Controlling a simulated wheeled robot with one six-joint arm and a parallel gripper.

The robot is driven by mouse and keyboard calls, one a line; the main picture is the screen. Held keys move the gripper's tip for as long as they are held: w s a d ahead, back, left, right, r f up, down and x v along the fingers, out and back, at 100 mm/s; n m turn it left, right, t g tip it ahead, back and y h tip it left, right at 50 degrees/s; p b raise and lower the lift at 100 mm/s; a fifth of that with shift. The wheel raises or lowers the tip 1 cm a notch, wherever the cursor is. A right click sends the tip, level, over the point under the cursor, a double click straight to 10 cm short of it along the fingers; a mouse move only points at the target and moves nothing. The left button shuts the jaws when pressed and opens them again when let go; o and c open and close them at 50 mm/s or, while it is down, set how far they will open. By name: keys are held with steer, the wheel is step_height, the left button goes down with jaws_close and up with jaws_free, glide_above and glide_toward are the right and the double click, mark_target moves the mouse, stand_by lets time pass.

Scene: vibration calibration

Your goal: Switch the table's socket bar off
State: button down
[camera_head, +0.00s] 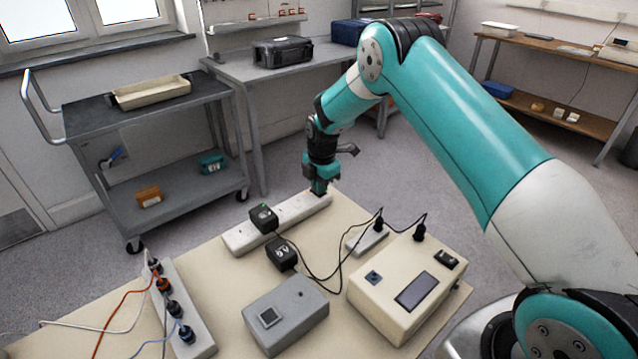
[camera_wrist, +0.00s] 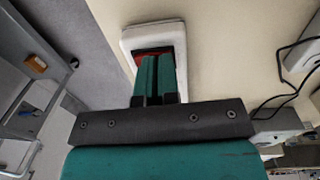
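The table's long white socket bar (camera_head: 287,222) lies along the table's far edge with a black adapter (camera_head: 264,219) plugged in near its left end. A small green spot shows on that adapter. My gripper (camera_head: 319,191) points down at the bar's right end. In the wrist view, the bar's white end (camera_wrist: 178,34) frames a red rocker switch (camera_wrist: 139,62). My gripper's teal fingers (camera_wrist: 158,60) are together, empty, with their tips over the switch and hiding most of it. I cannot tell whether they touch it or which way the rocker is tipped.
A second bar (camera_head: 197,325) with several plugs lies at the left. A black adapter (camera_head: 281,255), grey box (camera_head: 287,315), small white block (camera_head: 362,243) and beige instrument (camera_head: 390,309) stand on the table, with black cables between. A grey cart (camera_head: 160,150) stands behind left.

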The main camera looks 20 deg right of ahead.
step_height(320, 180, up, 14)
steer(key=s+p, duration=0.1)
steer(key=shift+d, duration=0.2)
stand_by(0.4)
